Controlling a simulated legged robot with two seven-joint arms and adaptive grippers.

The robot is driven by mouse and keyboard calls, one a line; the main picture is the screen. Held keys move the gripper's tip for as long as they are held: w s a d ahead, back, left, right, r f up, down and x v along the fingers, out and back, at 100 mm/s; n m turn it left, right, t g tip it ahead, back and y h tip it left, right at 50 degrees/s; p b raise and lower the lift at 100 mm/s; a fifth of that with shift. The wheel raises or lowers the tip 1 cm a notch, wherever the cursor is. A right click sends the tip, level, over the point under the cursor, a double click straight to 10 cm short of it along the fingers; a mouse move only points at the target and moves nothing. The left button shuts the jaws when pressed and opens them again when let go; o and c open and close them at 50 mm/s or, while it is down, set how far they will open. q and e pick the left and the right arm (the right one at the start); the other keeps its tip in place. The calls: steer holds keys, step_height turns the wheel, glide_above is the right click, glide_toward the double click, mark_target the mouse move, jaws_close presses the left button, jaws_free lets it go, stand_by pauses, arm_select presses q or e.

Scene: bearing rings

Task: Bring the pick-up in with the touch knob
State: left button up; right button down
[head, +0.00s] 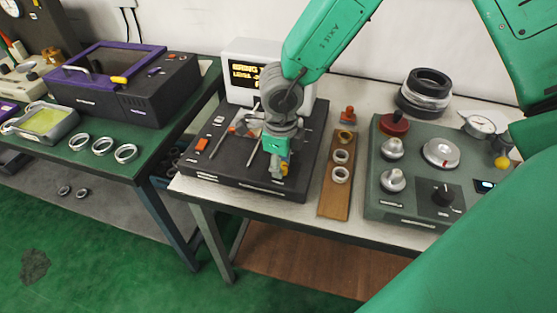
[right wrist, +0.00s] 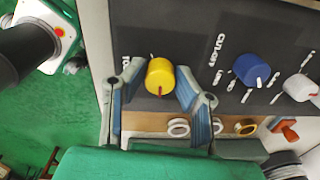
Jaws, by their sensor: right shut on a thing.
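The touch knob is a yellow round knob (right wrist: 160,76) with a red mark, on the dark face of the black instrument (head: 215,178); its label is partly covered. My right gripper (head: 279,170) is over the right front part of this instrument. In the right wrist view its two fingers (right wrist: 158,88) are on either side of the yellow knob, shut on it. Thin metal rods (head: 253,151) lie behind and left of the gripper; I cannot tell which part is the pick-up. A screen (head: 270,76) behind shows yellow text, partly hidden by my arm. My left gripper is not in view.
A blue knob (right wrist: 250,70) and a white knob (right wrist: 300,87) sit beside the yellow one. A wooden strip (head: 335,201) with several rings lies to the right, then a green-grey console (head: 405,211) with knobs. Another bench with rings (head: 102,146) stands left.

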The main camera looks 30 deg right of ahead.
steer(key=m, duration=0.1)
steer(key=m+p, duration=0.1)
steer(key=m, duration=0.1)
steer(key=shift+s+d+f+m+p, duration=0.15)
steer(key=shift+s+m+p, duration=0.15)
steer(key=shift+s, duration=0.05)
steer(key=m+p, duration=0.1)
steer(key=m, duration=0.3)
steer(key=shift+m, duration=0.3)
steer(key=m+p, duration=0.1)
steer(key=m, duration=0.3)
steer(key=shift+f+g, duration=0.1)
steer(key=shift+g, duration=0.2)
steer(key=m, duration=0.4)
steer(key=shift+m, duration=0.3)
steer(key=shift+w+m, duration=0.1)
steer(key=shift+m, duration=0.2)
steer(key=c, duration=1.3)
jaws_free()
steer(key=shift+o, duration=0.2)
steer(key=shift+w, duration=0.15)
steer(key=shift+r, duration=0.2)
